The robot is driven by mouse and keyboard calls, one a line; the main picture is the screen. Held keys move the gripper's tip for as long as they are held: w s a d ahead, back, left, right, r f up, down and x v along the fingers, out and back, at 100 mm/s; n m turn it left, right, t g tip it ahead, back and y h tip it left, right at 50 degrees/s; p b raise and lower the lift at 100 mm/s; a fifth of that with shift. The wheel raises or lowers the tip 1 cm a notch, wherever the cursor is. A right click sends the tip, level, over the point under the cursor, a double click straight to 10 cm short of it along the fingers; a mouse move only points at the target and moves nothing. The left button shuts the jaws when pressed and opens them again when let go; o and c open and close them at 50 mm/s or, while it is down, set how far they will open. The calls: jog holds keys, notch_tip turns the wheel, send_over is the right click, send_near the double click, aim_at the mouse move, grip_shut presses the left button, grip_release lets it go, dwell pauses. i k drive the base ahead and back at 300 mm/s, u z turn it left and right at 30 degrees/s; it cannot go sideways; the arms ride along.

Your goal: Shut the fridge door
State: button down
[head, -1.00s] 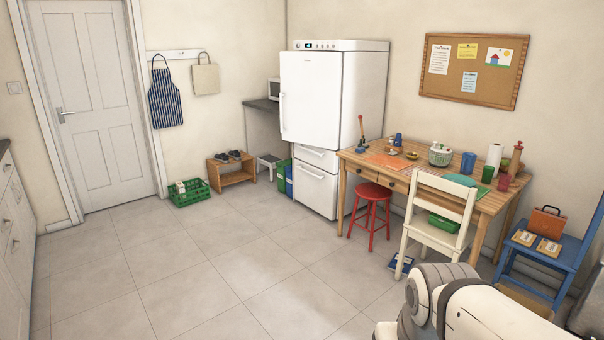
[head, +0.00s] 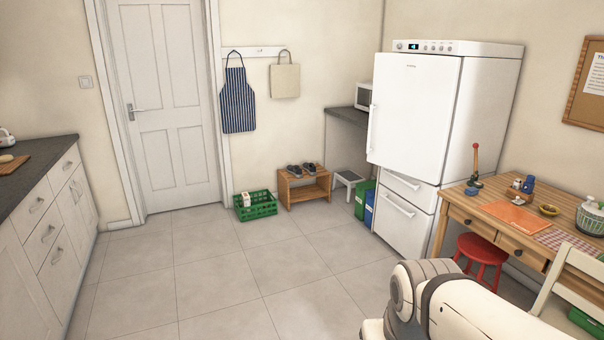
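The white fridge (head: 480,110) stands against the back wall on the right side of the head view. Its upper door (head: 412,112) has a vertical handle (head: 371,130) at the left edge. The door's left side juts out past the control panel above and the drawers below, so it looks slightly ajar, with its hinge side at the right. The gap and inside are hidden. My gripper is out of view; only a pale part of my arm shows at the lower right, well short of the fridge.
Clear tiled floor (head: 210,275) lies before the fridge. A wooden table (head: 480,222) and red stool (head: 483,248) stand to its right. Green and blue bins (head: 364,199), a step stool (head: 347,180), a shoe bench (head: 304,190) and green crate (head: 255,206) are left.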

aim_at(410, 112)
jog(key=u, duration=0.05)
jog(key=i, duration=1.7)
jog(key=z, duration=0.3)
jog(key=i, duration=1.85)
jog(key=z, duration=0.5)
jog(key=i, duration=1.25)
jog(key=z, duration=0.3)
